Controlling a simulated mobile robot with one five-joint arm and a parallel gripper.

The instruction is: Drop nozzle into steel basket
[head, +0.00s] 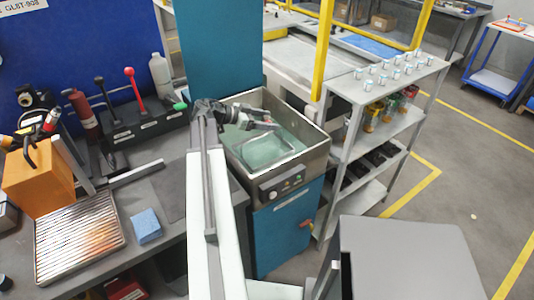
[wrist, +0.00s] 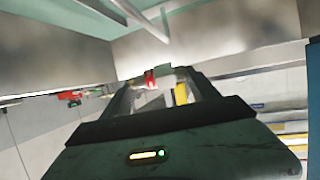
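My gripper (head: 268,123) is over the open steel tank (head: 313,137) of the blue-fronted washing unit, above its pale green inside. In the wrist view my gripper (wrist: 160,80) has a small red and whitish piece (wrist: 152,78) between its fingertips. It looks like the nozzle, held; it is small and blurred. In the head view the nozzle is too small to make out clearly. A thin bright rail in the tank appears to be part of the steel basket (head: 272,165). A pale rod also shows in the wrist view (wrist: 140,20); the rest of the basket is unclear.
A grey shelf rack (head: 345,90) with small metal pieces on top stands right of the tank. A yellow frame post (head: 323,50) rises behind it. Left is a bench with a ribbed tray (head: 80,238), a blue sponge (head: 146,226) and an orange block (head: 38,180).

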